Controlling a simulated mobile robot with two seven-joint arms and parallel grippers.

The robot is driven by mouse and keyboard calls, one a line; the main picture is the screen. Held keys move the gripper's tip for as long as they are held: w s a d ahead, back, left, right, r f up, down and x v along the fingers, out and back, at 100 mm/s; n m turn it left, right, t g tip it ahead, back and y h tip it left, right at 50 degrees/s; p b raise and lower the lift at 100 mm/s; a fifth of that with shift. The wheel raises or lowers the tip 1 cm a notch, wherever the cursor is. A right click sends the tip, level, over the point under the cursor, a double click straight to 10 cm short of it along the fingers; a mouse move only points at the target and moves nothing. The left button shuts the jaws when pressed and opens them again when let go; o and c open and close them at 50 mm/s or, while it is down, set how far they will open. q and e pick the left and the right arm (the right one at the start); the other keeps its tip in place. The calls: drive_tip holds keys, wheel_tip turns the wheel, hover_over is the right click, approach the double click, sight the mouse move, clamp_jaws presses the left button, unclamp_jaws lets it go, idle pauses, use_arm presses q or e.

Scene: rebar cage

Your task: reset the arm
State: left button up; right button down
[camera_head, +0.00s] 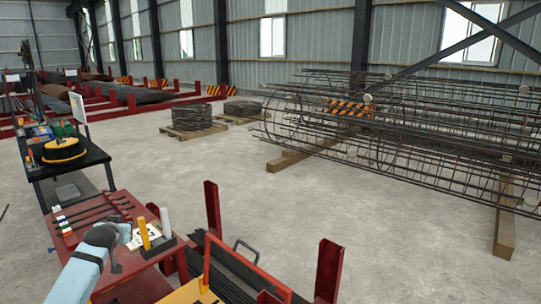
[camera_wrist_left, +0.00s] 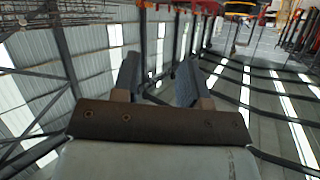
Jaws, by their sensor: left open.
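My left arm (camera_head: 80,272) comes in from the lower left in the head view, pale blue-grey. Its wrist is over the near edge of the red table (camera_head: 115,213). My left gripper (camera_wrist_left: 160,78) is open in the left wrist view, with its two dark fingers apart and nothing between them. My right arm and gripper do not show in either view.
Tools lie on the red table, with a yellow and a white cylinder (camera_head: 166,222) near the arm. Red posts (camera_head: 327,270) and a rebar bundle (camera_head: 240,272) stand at lower centre. The rebar cage (camera_head: 400,125) lies on timbers at right. Middle floor is clear.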

use_arm(q)
wheel_tip(320, 180, up, 6)
drive_tip(key=w+d+m+t+h, duration=0.1)
drive_tip(key=w+d+m+t, duration=0.1)
drive_tip(key=m+t, duration=0.2)
drive_tip(key=s+d+f+g+h, duration=0.1)
drive_tip(key=s+d+f, duration=0.3)
drive_tip(key=s+f, duration=0.3)
drive_tip(key=s+d+f+m+g+h, duration=0.1)
drive_tip(key=s+d+f, duration=0.45)
drive_tip(key=f, duration=0.25)
drive_tip(key=s+d+f+h, duration=0.1)
drive_tip(key=s+d+f, duration=0.3)
drive_tip(key=s+f, duration=0.35)
drive_tip(key=s+d+f+g+h, duration=0.1)
drive_tip(key=s+d+f, duration=0.2)
drive_tip(key=s, duration=0.7)
drive_tip(key=s+d+f+g, duration=0.1)
drive_tip(key=s+d+f, duration=0.2)
drive_tip(key=s, duration=0.6)
drive_tip(key=s+d+f+g+h, duration=0.1)
drive_tip(key=s+d+f, duration=0.2)
drive_tip(key=s, duration=0.7)
drive_tip(key=shift+s+d+n+g+h, duration=0.3)
drive_tip(key=shift+s+d+n+g, duration=0.1)
drive_tip(key=shift+d, duration=0.8)
